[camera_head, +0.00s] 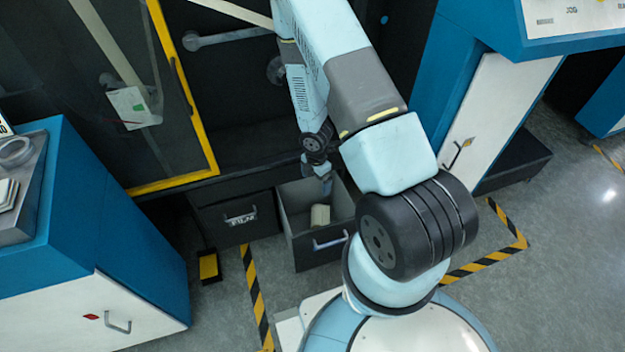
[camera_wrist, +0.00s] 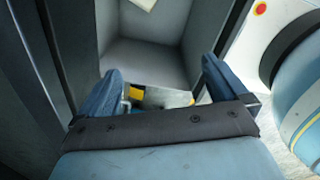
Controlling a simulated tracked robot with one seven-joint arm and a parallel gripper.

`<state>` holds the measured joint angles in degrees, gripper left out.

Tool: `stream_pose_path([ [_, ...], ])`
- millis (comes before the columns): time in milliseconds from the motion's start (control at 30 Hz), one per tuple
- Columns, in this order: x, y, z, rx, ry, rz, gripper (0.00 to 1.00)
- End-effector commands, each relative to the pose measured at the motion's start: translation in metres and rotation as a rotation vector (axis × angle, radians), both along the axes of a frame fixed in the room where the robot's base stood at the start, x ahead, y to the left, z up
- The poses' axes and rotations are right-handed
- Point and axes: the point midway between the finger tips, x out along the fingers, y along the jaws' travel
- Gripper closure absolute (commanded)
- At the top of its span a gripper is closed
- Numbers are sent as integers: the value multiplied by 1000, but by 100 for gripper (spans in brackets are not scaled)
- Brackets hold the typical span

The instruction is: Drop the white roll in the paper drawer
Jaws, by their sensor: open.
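The white roll (camera_head: 320,216) lies inside the open drawer (camera_head: 303,254), towards its front, in the head view. In the wrist view only a cream-white piece of the roll (camera_wrist: 145,4) shows at the top edge, on the drawer's grey floor (camera_wrist: 145,62). My gripper (camera_head: 324,182) hangs over the back part of the drawer, behind the roll. In the wrist view the two blue fingers of my gripper (camera_wrist: 163,80) are spread wide, and they hold nothing. The roll is apart from the fingers.
A closed drawer (camera_head: 238,217) with a label sits left of the open one. A yellow-framed glass door (camera_head: 180,90) stands above. Blue-and-white cabinets stand left (camera_head: 110,235) and right (camera_head: 497,105). Yellow-black tape (camera_head: 257,300) marks the floor.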

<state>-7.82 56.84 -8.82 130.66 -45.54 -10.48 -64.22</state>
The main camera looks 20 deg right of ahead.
Motion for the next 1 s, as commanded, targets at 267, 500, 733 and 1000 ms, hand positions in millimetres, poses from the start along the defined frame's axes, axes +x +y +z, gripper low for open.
stream_pose_path([
  [267,1,0,15,2,-2,-1,0],
  [500,1,0,46,2,-2,-2,0],
  [733,1,-1,77,2,-1,-3,0],
  [1000,1,-1,110,1,-3,-3,0],
])
